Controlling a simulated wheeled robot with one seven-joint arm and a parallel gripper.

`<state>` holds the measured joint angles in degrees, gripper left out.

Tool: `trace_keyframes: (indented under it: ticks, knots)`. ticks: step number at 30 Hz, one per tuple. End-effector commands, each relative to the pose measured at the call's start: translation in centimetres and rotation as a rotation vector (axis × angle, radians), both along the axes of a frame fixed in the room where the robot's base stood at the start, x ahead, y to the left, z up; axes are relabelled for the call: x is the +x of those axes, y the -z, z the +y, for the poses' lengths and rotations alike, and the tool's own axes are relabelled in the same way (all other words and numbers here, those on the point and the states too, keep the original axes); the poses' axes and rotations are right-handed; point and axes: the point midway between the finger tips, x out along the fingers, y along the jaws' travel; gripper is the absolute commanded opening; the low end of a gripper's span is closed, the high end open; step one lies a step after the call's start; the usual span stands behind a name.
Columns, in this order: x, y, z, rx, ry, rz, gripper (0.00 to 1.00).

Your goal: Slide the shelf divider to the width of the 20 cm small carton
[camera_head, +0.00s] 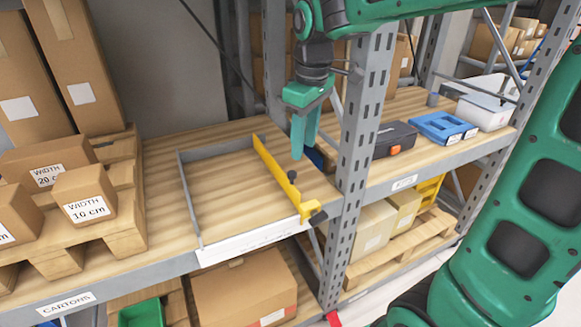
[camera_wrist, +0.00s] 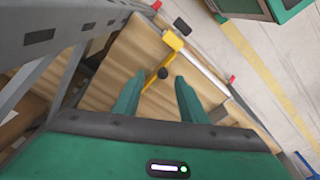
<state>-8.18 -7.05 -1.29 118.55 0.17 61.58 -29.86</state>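The yellow divider (camera_head: 275,168) stands on the wooden shelf right of the thin grey fixed side (camera_head: 188,198), with a wide gap between them.
A grey perforated upright (camera_head: 357,140) stands close right of my gripper. Beyond it are a black case (camera_head: 395,138) and a blue organiser (camera_head: 442,127). The pallet (camera_head: 100,232) fills the shelf's left end. The shelf between the fixed side and divider is clear.

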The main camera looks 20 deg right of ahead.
Motion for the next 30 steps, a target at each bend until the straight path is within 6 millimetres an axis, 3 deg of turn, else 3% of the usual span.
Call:
trace_keyframes:
  ticks: [6, 11, 24, 30]
  knots:
    - [2.2, -2.0, 1.9, -0.025, -0.208, 0.092, 0.39]
    - [2.3, -1.8, 2.0, -0.029, -0.240, 0.108, 0.39]
    - [2.2, 5.3, 1.9, -0.028, -0.236, 0.110, 0.39]
    - [2.3, 7.6, 1.9, -0.028, -0.235, 0.106, 0.39]
